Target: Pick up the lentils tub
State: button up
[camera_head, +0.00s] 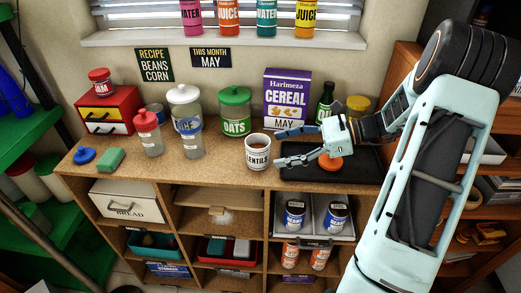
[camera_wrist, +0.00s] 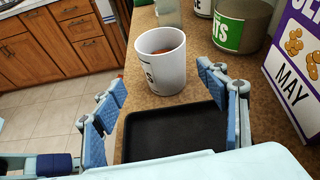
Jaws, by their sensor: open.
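The lentils tub (camera_head: 257,154) is a white open-topped cylinder with a dark label. It stands upright on the wooden counter, just left of the black tray. In the wrist view the tub (camera_wrist: 163,72) shows its brownish contents and sits ahead of my fingers. My gripper (camera_head: 279,147) is open and empty, with its blue-padded fingers pointing left at the tub. In the wrist view my gripper (camera_wrist: 165,98) has its fingers apart on either side, and the tub lies just beyond the gap. In the head view the fingertips are close to the tub; I cannot tell if they touch.
The black tray (camera_head: 360,173) lies under my gripper with an orange lid (camera_head: 331,162). The oats jar (camera_head: 234,118) stands behind left of the tub, and the purple cereal box (camera_head: 286,97) behind right. The counter's front edge is near.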

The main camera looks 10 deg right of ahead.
aim_at(258, 153)
jog(key=shift+w+f+m, duration=0.15)
jog(key=shift+w+m, duration=0.35)
jog(key=shift+w, duration=0.05)
jog(key=shift+w+a+f, duration=0.1)
jog(key=shift+a+f, duration=0.05)
jog(key=x, duration=0.7)
jog(key=shift+s, duration=0.25)
jog(key=c, duration=1.4)
